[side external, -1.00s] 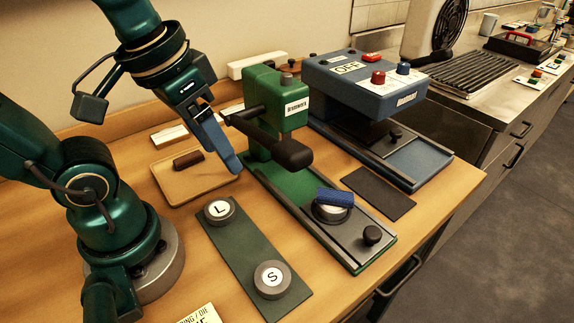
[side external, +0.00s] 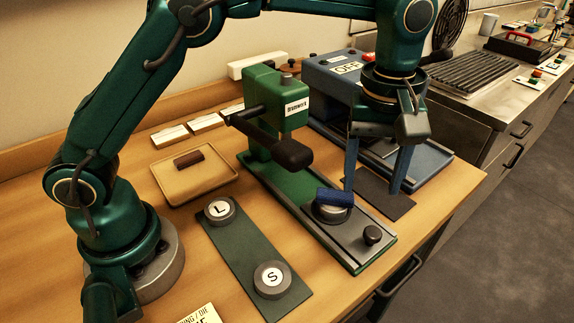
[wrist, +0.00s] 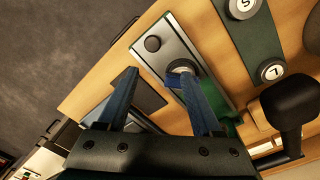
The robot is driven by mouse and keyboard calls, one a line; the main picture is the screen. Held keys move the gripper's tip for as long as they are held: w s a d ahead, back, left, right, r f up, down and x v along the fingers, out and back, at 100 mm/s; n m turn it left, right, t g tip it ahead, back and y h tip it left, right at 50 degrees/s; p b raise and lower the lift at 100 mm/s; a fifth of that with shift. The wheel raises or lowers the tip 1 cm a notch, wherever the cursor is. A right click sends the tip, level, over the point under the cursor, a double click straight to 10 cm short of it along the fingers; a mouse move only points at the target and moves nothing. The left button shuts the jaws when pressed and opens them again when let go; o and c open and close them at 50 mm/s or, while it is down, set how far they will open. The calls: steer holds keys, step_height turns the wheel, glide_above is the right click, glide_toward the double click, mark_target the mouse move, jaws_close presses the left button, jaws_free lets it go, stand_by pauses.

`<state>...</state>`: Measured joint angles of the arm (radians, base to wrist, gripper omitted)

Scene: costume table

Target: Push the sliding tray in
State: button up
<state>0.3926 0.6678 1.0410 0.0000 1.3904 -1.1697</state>
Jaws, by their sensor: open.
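The green press (side external: 276,98) has a long base with a metal-railed sliding tray (side external: 350,232) at its front. A black knob (side external: 372,235) stands on the tray's front end; it also shows in the wrist view (wrist: 152,44). My gripper (side external: 373,190) is open and empty, pointing down behind and right of the knob. In the wrist view my gripper (wrist: 157,76) has one finger close to the blue cylinder; whether they touch I cannot tell.
A blue machine (side external: 330,80), with its own tray, stands right of the press, partly behind my arm. A dark mat (side external: 372,190) lies between them. The press's black lever (side external: 290,152) juts forward. A green strip (side external: 240,240) with two round dies lies left.

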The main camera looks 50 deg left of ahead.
mark_target(373, 232)
steer(key=d+f, duration=0.2)
steer(key=f, duration=0.1)
steer(key=shift+d+f, duration=0.2)
steer(key=shift+d, duration=0.1)
steer(key=shift+f, duration=2.5)
jaws_close()
steer(key=shift+r, duration=0.1)
